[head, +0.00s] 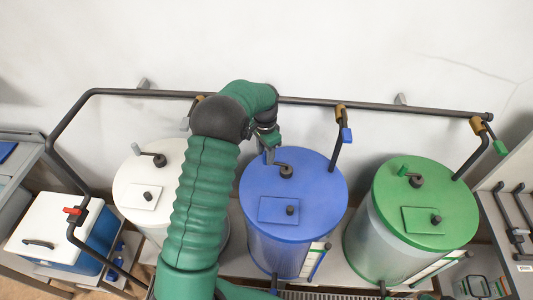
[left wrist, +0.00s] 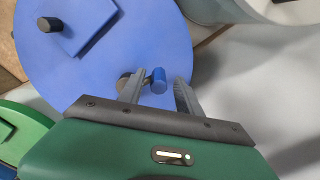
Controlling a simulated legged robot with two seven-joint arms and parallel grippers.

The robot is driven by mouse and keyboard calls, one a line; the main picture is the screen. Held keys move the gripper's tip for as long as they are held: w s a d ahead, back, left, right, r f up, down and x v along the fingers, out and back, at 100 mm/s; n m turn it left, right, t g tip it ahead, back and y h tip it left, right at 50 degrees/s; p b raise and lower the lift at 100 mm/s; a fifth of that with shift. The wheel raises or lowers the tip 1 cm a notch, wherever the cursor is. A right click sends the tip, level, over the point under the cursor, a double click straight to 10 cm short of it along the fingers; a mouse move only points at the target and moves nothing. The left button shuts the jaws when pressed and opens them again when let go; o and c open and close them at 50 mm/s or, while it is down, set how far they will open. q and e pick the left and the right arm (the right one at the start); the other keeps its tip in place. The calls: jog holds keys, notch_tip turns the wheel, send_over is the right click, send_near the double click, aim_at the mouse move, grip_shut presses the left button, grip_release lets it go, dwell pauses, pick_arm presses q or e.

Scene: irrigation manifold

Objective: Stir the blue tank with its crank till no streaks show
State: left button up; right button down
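The blue tank (head: 322,190) stands in the middle of the row in the head view. Its round blue lid also fills the upper left of the left wrist view (left wrist: 60,75). The dark crank (head: 286,171) sits on the lid, and its blue handle (left wrist: 159,82) shows in the left wrist view. My left gripper (left wrist: 160,92) is open, with the handle between its fingers, nearer the left one. In the head view the left gripper (head: 266,152) is at the crank, partly hidden by my arm. The tank wall is blue; I cannot tell whether streaks show. My right gripper is not in view.
A white-lidded tank (head: 135,185) stands left, partly behind my arm, and a green-lidded tank (head: 440,195) stands right. A dark pipe (head: 375,104) with valves runs behind the tanks. A blue cooler-like box with a white lid (head: 50,222) stands far left.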

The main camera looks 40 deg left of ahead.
pick_arm(q)
jog(key=shift+r, duration=0.1)
notch_tip(320, 180, up, 5)
jog(key=shift+w+f+b, duration=0.1)
jog(key=shift+w+b, duration=0.05)
jog(key=shift+b, duration=0.85)
notch_tip(320, 180, up, 12)
jog(key=b, duration=0.1)
jog(key=shift+f, duration=0.15)
jog(key=shift+s+f, duration=0.1)
jog(key=shift+s, duration=0.1)
